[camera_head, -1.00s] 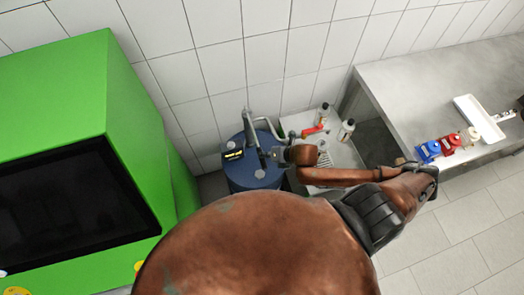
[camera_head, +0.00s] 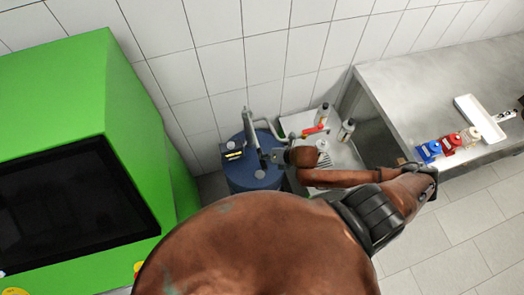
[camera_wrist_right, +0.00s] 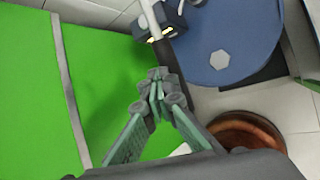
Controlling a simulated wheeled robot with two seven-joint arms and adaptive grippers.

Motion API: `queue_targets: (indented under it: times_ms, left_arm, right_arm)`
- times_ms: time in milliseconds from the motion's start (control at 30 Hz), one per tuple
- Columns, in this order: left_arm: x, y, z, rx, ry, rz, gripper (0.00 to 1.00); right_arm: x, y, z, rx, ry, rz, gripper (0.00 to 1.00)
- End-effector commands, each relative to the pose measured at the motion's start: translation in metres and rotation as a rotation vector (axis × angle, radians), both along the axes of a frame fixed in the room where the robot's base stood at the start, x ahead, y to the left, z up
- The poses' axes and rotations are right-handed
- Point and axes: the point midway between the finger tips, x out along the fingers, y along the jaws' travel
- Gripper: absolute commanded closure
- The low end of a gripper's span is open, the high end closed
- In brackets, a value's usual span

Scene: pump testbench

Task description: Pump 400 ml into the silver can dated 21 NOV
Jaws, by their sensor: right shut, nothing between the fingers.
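A blue drum (camera_head: 240,180) stands by the tiled wall in the head view, with a grey pump and lever (camera_head: 249,128) on top. A small dark meter box (camera_head: 232,150) with a yellow-lit display sits on it. The drum top (camera_wrist_right: 230,45) and meter box (camera_wrist_right: 165,22) also show in the right wrist view. My right gripper (camera_head: 266,158) is over the drum in the head view. In the wrist view the right gripper (camera_wrist_right: 158,85) is shut and empty, its tips just below the meter box in the picture. No can dated 21 NOV can be made out. My left gripper is out of view.
A green cabinet (camera_head: 150,130) with a dark screen fills the left. A light tray (camera_head: 345,155) with bottles (camera_head: 346,130) and a red-handled part (camera_head: 313,130) stands right of the drum. Blue (camera_head: 429,151) and red (camera_head: 450,144) items and a white tray (camera_head: 468,105) are on the metal table.

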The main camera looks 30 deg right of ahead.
Motion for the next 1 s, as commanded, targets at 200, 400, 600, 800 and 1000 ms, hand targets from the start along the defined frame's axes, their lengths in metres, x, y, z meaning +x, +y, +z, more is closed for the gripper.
queue_targets:
  times_ms: [200, 400, 600, 800, 1000]
  left_arm:
    - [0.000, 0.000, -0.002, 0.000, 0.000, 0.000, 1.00]
    - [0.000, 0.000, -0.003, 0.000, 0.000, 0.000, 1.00]
    - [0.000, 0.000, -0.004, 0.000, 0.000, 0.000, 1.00]
    - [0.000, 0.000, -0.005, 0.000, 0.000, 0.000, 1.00]
    - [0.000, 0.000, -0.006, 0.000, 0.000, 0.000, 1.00]
  right_arm:
    - [-0.001, 0.000, -0.004, 0.000, 0.002, 0.000, 1.00]
    - [-0.001, 0.000, -0.006, 0.000, 0.002, 0.000, 1.00]
    - [-0.002, 0.000, -0.008, 0.000, 0.002, 0.001, 1.00]
    - [-0.002, 0.000, -0.011, 0.000, 0.003, -0.001, 1.00]
    - [-0.002, 0.000, -0.013, 0.000, 0.003, -0.001, 1.00]
